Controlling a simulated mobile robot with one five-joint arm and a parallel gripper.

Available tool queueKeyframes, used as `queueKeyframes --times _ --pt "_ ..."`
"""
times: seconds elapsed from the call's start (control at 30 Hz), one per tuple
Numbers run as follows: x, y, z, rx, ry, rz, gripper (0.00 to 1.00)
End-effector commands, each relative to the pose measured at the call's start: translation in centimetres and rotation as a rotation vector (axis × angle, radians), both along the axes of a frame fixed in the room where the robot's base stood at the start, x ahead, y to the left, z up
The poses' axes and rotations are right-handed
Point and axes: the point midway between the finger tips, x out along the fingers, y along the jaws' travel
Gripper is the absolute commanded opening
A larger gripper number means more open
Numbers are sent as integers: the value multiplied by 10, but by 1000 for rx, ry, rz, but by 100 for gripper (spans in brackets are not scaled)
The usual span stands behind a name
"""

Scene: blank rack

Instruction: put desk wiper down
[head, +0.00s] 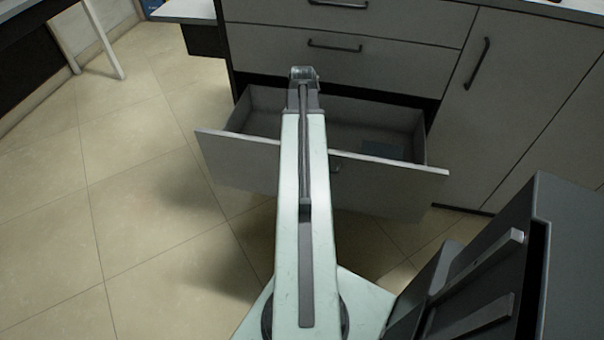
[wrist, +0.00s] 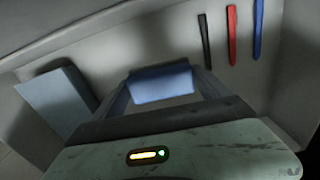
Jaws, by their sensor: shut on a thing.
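The desk wiper, a small blue block (wrist: 163,84), is held between the two fingers of my gripper (wrist: 165,88) in the wrist view. My gripper is shut on it, inside or just above the open drawer (head: 318,165). I cannot tell whether the wiper touches the drawer floor. In the head view my arm reaches over the drawer and hides the gripper and the wiper.
A blue-grey block (wrist: 58,103) lies left of my gripper in the wrist view. Black (wrist: 205,42), red (wrist: 232,34) and blue (wrist: 258,28) pens lie to the upper right. Pale drawer surface between them is clear. Cabinet fronts (head: 345,62) rise behind the drawer.

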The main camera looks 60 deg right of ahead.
Motion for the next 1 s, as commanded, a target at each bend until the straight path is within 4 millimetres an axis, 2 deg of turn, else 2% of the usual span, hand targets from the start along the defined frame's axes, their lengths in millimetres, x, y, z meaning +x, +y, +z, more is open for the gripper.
queueKeyframes --times 0.17,0.43,0.63,0.87,1.0 --pt "0 0 -5 0 0 -2 53" --pt "-1 0 -53 0 0 -3 53" --pt "-1 -1 -56 0 0 -4 53" --pt "-1 -1 -97 0 0 -4 53" --pt "-1 -1 -97 0 0 -5 53"
